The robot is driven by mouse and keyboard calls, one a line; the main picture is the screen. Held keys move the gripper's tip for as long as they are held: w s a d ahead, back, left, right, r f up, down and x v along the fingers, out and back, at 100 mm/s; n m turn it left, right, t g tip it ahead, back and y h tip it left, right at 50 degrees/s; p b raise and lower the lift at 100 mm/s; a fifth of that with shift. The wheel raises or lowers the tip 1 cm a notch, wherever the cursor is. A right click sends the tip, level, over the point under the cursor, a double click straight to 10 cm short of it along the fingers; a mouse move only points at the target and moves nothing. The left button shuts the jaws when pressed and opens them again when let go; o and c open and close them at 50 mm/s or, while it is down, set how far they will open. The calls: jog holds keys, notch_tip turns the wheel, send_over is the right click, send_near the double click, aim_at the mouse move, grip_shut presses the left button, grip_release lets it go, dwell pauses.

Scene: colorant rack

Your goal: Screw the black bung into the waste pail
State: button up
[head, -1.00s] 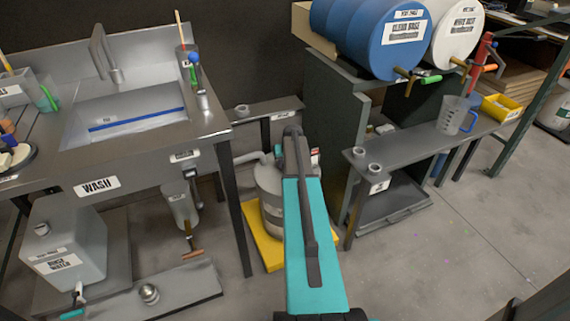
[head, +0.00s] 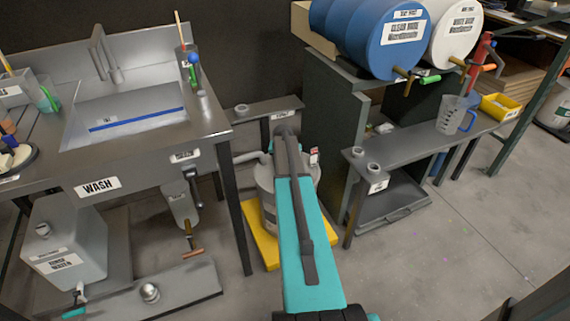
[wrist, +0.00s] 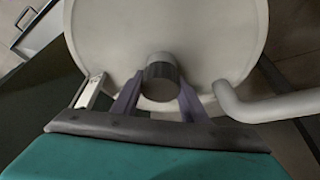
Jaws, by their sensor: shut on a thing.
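The waste pail (head: 265,190) is a pale grey drum on the floor beside the wash bench, partly hidden behind my teal arm. In the wrist view its round pale top (wrist: 215,45) fills most of the picture. My gripper (wrist: 160,88) has its two fingers on either side of the black bung (wrist: 160,68), a dark ribbed cap, and is shut on it. The bung is over the pail's top, at a pale neck-like part just below it. I cannot tell whether its thread is engaged. In the head view my arm hides the gripper and bung.
The pail stands on a yellow base (head: 258,240). The wash bench (head: 150,160) is at left. A low grey shelf (head: 410,147) with small round fittings is at right.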

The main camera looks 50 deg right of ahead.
jog(key=o, duration=1)
jog(key=shift+c, duration=0.2)
jog(key=shift+n, duration=0.3)
jog(key=shift+n+t+y+p, duration=0.3)
jog(key=shift+n+y+p, duration=0.1)
jog(key=shift+n, duration=0.8)
jog(key=shift+a+n+t+y, duration=0.1)
jog(key=shift+n+t+y, duration=0.45)
jog(key=shift+n, duration=1.35)
jog(key=shift+w+n+y, duration=0.1)
jog(key=shift+n+y, duration=0.75)
jog(key=shift+n, duration=1.15)
jog(key=shift+a+n+y+b, duration=0.1)
jog(key=shift+n+y+b, duration=0.4)
jog(key=shift+n, duration=1)
jog(key=shift+c, duration=0.3)
